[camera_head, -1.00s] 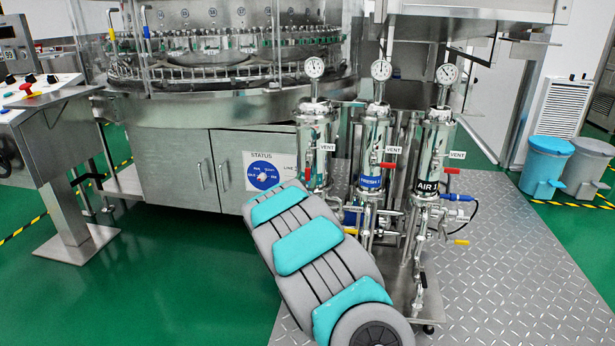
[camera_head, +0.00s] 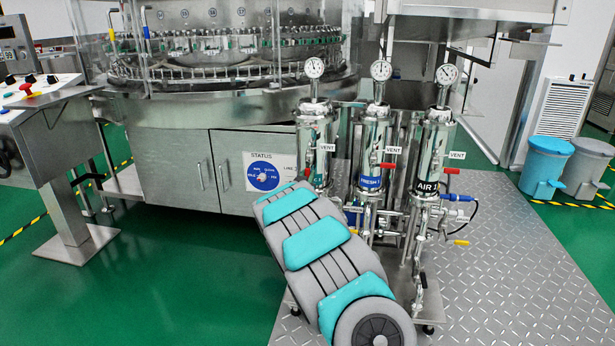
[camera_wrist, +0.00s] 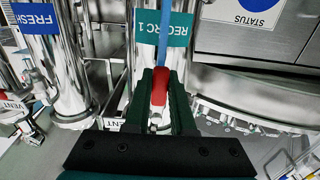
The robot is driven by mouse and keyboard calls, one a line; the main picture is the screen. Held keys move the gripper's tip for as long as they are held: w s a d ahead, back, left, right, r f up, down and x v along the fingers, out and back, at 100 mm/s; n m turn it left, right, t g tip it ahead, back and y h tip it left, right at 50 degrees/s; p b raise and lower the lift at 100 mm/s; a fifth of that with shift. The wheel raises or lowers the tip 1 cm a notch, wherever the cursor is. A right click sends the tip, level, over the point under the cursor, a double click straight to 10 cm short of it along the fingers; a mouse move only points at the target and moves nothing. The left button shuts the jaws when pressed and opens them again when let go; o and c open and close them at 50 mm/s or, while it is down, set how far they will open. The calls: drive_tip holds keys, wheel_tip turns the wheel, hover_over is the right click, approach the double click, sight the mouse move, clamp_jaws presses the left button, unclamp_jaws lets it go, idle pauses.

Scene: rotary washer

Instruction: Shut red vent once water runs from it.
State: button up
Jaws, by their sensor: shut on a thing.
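My gripper (camera_wrist: 160,100) has dark green fingers, seen in the wrist view. They are shut on the red vent handle (camera_wrist: 160,86) of the RECIRC 1 housing (camera_wrist: 181,67). A narrow blue stream (camera_wrist: 157,45), which looks like water, runs from beside the handle across the green RECIRC 1 label (camera_wrist: 178,28). The wrist picture is upside down. In the head view this is the leftmost steel housing (camera_head: 316,134), with a VENT tag (camera_head: 328,147) beside it. My arm hides the gripper there, and the handle's exact angle is hard to tell.
The FRESH housing (camera_head: 373,135) and AIR housing (camera_head: 434,140), with red vent handles, stand close on the right. Gauges top all three housings. The washer cabinet (camera_head: 180,165) is behind on the left. Valves and pipes crowd below. Chequered plate floor (camera_head: 510,260) is clear at right.

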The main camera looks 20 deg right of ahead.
clamp_jaws()
idle(0.8)
